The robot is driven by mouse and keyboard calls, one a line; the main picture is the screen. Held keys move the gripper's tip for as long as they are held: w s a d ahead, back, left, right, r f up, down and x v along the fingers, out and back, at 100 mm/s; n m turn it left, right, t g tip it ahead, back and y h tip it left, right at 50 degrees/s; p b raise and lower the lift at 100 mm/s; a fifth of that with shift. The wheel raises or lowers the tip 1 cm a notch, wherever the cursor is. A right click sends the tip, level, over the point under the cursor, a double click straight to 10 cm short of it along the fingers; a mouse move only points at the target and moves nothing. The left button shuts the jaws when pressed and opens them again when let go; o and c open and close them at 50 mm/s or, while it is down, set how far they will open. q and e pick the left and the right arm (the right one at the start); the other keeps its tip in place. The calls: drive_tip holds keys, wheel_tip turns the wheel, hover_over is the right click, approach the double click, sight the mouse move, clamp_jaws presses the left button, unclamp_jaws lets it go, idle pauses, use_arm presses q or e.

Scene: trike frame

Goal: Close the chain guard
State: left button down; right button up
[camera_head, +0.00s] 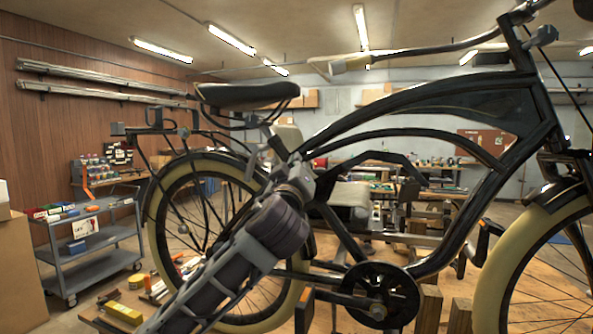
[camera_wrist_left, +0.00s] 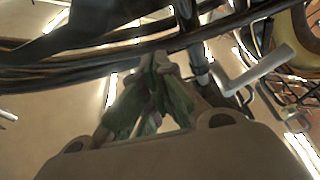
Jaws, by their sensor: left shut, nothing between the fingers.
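The black bike (camera_head: 436,110) fills the head view, with its crank and dark round chainring (camera_head: 376,296) at lower centre. I cannot clearly tell the chain guard from the other dark parts around the chainring and the rear wheel (camera_head: 158,225). My left arm rises from the bottom of the head view in front of the rear wheel. My left gripper (camera_head: 277,143) is shut and empty, below the saddle (camera_head: 247,95) and close to the frame tubes. Its fingers (camera_wrist_left: 152,98) show in the left wrist view, under dark tubes; contact is unclear. My right gripper is not visible.
A grey cart (camera_head: 95,244) with supplies stands at the left, beside a cardboard box (camera_head: 22,275). Wooden blocks (camera_head: 428,306) stand near the chainring. The front wheel (camera_head: 487,270) is at the right. The handlebar (camera_head: 440,50) crosses above. Workbenches stand behind.

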use_arm(q)
drive_tip(key=shift+w+d+f, duration=0.45)
drive_tip(key=shift+w+d, duration=0.1)
drive_tip(key=shift+w, duration=0.25)
drive_tip(key=shift+s+d+f+p, duration=0.1)
drive_tip(key=shift+d+f+p, duration=0.15)
drive_tip(key=shift+f, duration=0.25)
drive_tip(key=shift+s+d+f+p, duration=0.1)
drive_tip(key=shift+d+f, duration=0.15)
drive_tip(key=shift+f, duration=0.25)
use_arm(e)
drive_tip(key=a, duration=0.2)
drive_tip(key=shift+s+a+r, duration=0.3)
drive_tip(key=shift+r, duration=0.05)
use_arm(q)
drive_tip(key=shift+d+f, duration=0.1)
drive_tip(key=shift+f, duration=0.05)
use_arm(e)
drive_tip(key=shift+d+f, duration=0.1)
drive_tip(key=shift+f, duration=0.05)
